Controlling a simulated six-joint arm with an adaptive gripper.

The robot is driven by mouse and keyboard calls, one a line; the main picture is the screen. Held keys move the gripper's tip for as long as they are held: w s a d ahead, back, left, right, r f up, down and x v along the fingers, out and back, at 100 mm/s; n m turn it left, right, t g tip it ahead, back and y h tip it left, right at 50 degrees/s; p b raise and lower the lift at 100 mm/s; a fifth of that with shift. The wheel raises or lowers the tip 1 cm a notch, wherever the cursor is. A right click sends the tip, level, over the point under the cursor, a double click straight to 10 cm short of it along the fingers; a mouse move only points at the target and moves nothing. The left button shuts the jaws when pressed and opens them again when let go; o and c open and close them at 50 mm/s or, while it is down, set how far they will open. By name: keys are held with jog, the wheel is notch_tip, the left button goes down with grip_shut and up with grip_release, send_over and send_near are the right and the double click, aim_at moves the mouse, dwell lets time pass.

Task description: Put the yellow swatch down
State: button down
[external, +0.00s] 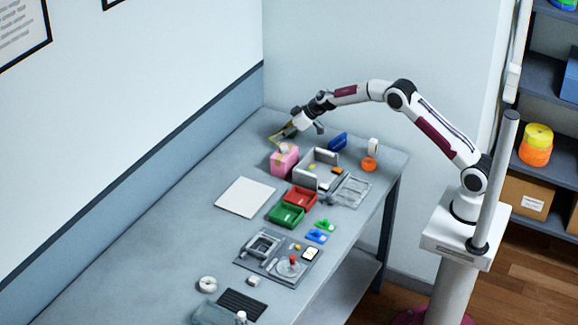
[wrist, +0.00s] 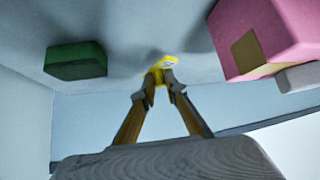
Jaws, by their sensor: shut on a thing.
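The yellow swatch (wrist: 164,65) is a small bright yellow piece with a pale mark, held at the fingertips in the wrist view. My gripper (wrist: 160,82) is shut on it, and the fingertips cover part of it. In the external view my gripper (external: 290,129) is low over the far end of the grey table (external: 150,235), just behind the pink box. The swatch is too small to make out surely there. I cannot tell whether it touches the table.
The pink box (external: 284,160) with a tan patch stands close by; it also shows in the wrist view (wrist: 268,32). A dark green block (wrist: 76,60) is on the other side. A grey open bin (external: 302,181) and a blue item (external: 338,141) stand nearby. Table left of the white sheet (external: 245,197) is clear.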

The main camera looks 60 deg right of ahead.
jog(key=shift+f, duration=1.45)
jog(key=shift+f, duration=0.15)
jog(key=c, duration=2)
grip_release()
jog(key=shift+c, duration=0.2)
jog(key=shift+v, duration=0.75)
jog(key=v, duration=1)
jog(key=shift+s+r, duration=0.2)
jog(key=shift+r, duration=0.15)
